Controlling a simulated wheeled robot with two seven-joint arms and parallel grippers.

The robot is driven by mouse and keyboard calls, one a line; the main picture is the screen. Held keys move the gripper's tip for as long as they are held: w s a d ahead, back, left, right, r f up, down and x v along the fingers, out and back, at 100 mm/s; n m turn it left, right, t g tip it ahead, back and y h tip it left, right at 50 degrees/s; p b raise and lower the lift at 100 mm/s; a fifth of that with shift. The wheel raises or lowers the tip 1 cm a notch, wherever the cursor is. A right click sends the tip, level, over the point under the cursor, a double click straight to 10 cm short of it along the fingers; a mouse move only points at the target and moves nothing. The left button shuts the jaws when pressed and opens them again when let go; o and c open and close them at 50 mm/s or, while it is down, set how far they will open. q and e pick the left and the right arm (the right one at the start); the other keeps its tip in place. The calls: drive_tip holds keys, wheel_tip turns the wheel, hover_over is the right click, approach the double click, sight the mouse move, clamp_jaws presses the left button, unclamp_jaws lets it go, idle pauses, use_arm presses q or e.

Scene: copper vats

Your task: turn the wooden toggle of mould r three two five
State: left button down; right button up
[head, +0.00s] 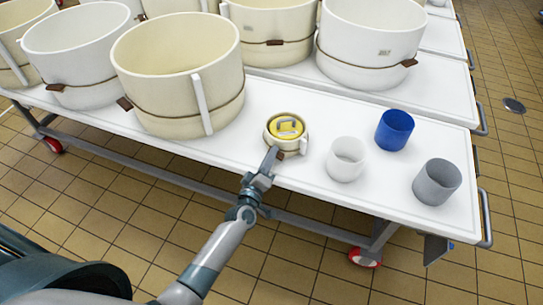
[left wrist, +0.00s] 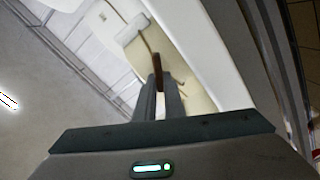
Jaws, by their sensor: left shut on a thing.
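A small cream mould (head: 303,143) with a yellow disc (head: 286,128) inside its top stands near the front edge of the white table. It also shows as a cream wall with a cord in the left wrist view (left wrist: 198,82). A brown wooden toggle (left wrist: 157,66) is at the mould's side, between my left gripper's fingertips (left wrist: 159,88). In the head view my left gripper (head: 272,160) reaches the mould's front side and is shut on the toggle. I cannot read any mark on this mould. My right gripper is not in view.
Large cream moulds with cords and brown toggles, one of them here (head: 180,80), stand left and behind on the white table (head: 260,188). A white cup (head: 346,160), a blue cup (head: 394,130) and a grey cup (head: 437,182) stand to the right. Tiled floor lies in front.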

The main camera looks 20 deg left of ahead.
use_arm(q)
drive_tip(key=n, duration=0.2)
drive_tip(key=shift+a+f+n+b, duration=0.1)
drive_tip(key=shift+f+n+b, duration=0.15)
drive_tip(key=shift+n+b, duration=0.15)
drive_tip(key=shift+f+n+b, duration=0.15)
drive_tip(key=shift+n+b, duration=0.3)
drive_tip(key=shift+n, duration=1.25)
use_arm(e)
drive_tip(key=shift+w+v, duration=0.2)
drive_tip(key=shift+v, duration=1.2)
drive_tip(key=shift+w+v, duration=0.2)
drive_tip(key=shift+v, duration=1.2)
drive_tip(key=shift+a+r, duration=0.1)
use_arm(q)
drive_tip(key=c, duration=1.8)
unclamp_jaws()
drive_tip(key=shift+c, duration=0.2)
